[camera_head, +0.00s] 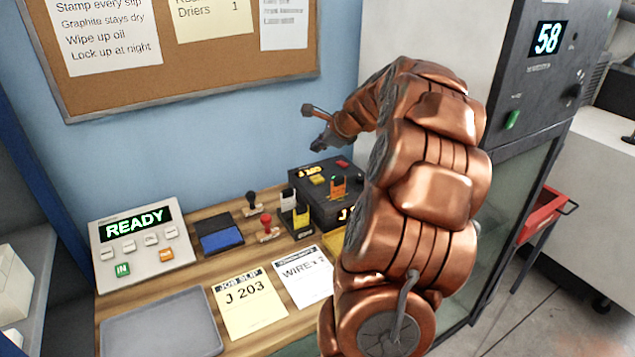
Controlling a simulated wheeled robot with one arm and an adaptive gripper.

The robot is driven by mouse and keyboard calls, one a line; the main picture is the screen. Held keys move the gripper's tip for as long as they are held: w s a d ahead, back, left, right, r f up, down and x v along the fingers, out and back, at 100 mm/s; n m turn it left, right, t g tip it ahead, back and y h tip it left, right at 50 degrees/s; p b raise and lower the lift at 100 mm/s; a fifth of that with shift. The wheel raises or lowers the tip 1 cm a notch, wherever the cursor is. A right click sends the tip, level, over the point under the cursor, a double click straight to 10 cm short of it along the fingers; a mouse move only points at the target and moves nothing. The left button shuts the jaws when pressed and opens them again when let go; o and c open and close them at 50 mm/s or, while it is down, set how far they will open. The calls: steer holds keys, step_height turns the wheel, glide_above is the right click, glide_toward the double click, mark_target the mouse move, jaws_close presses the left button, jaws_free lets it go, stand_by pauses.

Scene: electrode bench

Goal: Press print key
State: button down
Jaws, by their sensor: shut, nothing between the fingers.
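A pale grey terminal (183,252) stands at the left of the bench, its display (136,224) reading READY. Below the display is a row of small grey keys (151,240). A green key (122,270) marked IN and an orange key (166,255) sit lower on it. The labels on the grey and orange keys are too small to read, so I cannot tell which is the print key. My gripper (317,143) is small in view, high over the back of the bench, shut and empty. It is well right of the terminal and apart from it.
A dark box (322,205) with lit displays stands beneath my gripper. Stamps (267,232), a blue pad (221,240), a J 203 slip (247,302), a WIRE slip (304,284) and a grey tray (162,325) lie on the bench. A tall cabinet (520,90) stands right.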

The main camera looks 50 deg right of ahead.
steer(key=b, duration=0.4)
glide_above(314, 176)
steer(key=s, duration=0.2)
step_height(314, 176, down, 5)
steer(key=shift+a+r, duration=0.15)
steer(key=shift+f, duration=1.15)
steer(key=shift+f, duration=0.1)
steer(key=shift+f, duration=0.35)
steer(key=shift+f, duration=0.6)
stand_by(0.8)
steer(key=shift+r+p, duration=0.95)
steer(key=shift+p, duration=0.05)
